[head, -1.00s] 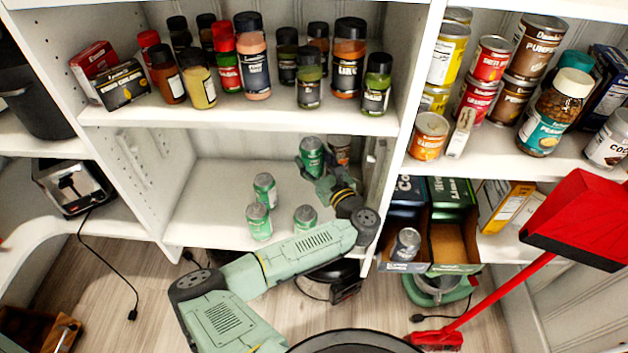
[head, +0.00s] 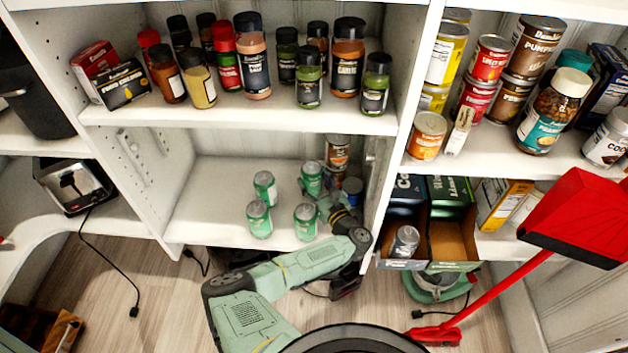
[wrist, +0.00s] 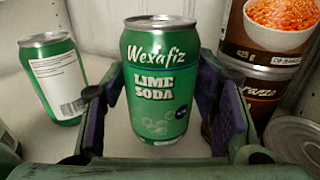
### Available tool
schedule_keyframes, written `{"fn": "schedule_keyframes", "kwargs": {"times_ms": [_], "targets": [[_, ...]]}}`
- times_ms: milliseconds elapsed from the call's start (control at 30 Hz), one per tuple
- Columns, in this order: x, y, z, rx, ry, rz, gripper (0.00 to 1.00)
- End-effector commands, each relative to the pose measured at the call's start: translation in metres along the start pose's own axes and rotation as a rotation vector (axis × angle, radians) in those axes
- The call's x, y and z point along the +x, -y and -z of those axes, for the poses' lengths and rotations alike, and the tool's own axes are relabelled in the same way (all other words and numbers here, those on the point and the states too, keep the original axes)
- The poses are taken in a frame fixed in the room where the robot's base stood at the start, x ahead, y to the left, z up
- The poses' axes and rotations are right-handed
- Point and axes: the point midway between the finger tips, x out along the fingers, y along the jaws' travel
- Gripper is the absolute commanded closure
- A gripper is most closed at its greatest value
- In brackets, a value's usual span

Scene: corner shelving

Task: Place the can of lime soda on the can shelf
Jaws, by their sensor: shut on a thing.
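The green can of lime soda (head: 312,179) is upright in the lower middle compartment. It stands in the centre of the wrist view (wrist: 158,85), its label facing the camera. My gripper (head: 322,196) is shut on it, with one finger pad on each side; the pads also show in the wrist view (wrist: 160,115). Its base is at or very near the can shelf (head: 215,200); I cannot tell whether it touches. Three similar green cans stand on this shelf: one at back left (head: 265,187), one at front left (head: 259,219) and one in front (head: 305,221).
Brown-labelled cans (head: 337,152) stand stacked at the compartment's back right, close to my gripper; they show at right in the wrist view (wrist: 262,60). Spice jars (head: 253,60) fill the shelf above. Open cartons (head: 452,240) sit to the right. The shelf's left part is clear.

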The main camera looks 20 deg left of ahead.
Motion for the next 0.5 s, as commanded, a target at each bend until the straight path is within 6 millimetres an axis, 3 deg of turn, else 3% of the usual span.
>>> {"fn": "schedule_keyframes", "kwargs": {"times_ms": [500], "targets": [[0.0, 0.0, 0.009, -0.001, 0.001, 0.0, 0.95]]}}
